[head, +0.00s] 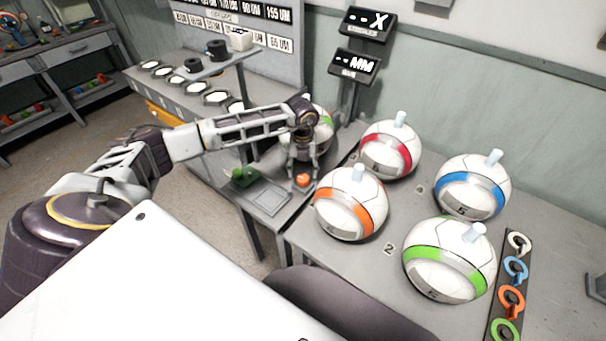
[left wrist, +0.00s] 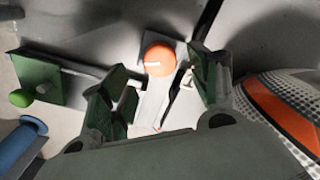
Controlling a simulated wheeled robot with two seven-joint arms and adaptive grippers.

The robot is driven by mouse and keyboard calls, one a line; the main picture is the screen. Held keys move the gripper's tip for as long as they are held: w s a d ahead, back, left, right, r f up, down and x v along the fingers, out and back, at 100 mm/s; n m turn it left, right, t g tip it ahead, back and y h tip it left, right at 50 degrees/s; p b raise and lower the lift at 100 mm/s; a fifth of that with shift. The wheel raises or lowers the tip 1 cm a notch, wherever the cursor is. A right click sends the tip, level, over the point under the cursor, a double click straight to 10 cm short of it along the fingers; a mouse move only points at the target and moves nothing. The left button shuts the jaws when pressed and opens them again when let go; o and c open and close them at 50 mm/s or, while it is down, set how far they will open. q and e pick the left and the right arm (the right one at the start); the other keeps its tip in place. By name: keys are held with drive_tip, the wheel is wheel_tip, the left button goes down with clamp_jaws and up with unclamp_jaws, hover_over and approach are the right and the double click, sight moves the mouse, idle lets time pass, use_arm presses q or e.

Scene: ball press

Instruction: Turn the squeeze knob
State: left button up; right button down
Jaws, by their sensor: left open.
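The squeeze knob looks like a small round orange knob (head: 303,180) on a grey mount at the bench's front edge. It also shows in the left wrist view (left wrist: 159,60), high in the middle. My left gripper (head: 304,166) points down over it. In the left wrist view the open fingers (left wrist: 162,76) stand on either side of the knob's mount, with gaps to the knob. Nothing is held. My right gripper is in neither view.
A green part (head: 242,176) sits left of the knob. An orange-striped ball (head: 349,204) stands close on the right, with red, blue and green-striped balls beyond. Another ball (head: 325,125) is partly hidden behind my gripper. Coloured rings (head: 511,299) lie in a rack at right.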

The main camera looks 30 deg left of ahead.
sight(303, 178)
use_arm(q)
wheel_tip(303, 178, up, 8)
idle(0.5)
idle(0.5)
